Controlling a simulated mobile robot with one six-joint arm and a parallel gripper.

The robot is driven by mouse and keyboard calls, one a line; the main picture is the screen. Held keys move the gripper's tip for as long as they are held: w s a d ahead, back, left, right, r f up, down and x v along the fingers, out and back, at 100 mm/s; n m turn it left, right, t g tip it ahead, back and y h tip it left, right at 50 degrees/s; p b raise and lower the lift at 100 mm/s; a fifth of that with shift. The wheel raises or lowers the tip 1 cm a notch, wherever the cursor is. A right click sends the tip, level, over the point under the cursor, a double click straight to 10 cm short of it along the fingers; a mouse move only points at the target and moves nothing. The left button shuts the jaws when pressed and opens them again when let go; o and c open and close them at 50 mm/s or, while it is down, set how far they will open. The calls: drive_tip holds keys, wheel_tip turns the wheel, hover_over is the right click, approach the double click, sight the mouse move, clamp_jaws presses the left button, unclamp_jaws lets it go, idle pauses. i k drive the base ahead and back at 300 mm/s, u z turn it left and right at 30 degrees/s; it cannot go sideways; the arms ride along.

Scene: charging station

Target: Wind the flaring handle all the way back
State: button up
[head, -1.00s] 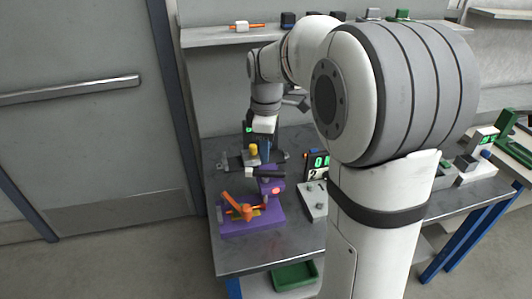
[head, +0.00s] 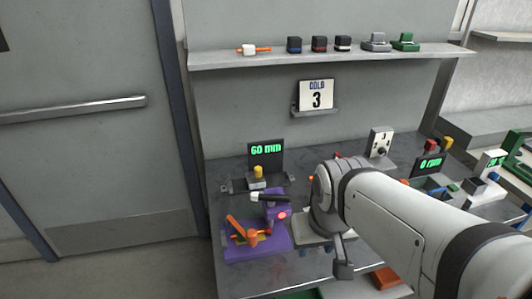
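A purple tool stands on a purple base (head: 228,251) at the table's left front. A black bar handle (head: 272,197) with a pale left end lies across the top of its upright purple part (head: 277,211). An orange lever (head: 238,227) leans up to the left over the base. I cannot tell for sure which is the flaring handle. A pinkish-red spot (head: 284,215) shows on the upright part. My arm's wrist is right of the purple tool, apart from the black handle in the picture. My gripper's fingers do not show.
A display reading 60 mm (head: 266,151) stands behind the tool, with a yellow-topped fixture (head: 257,179) before it. Small blocks line the shelf (head: 215,60). My arm covers the table's right front.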

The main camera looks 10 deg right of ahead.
sight(271, 198)
drive_tip(key=z, duration=0.95)
drive_tip(key=k, duration=1.05)
drive_tip(key=u, duration=1.05)
drive_tip(key=i, duration=1)
drive_tip(key=u, duration=0.05)
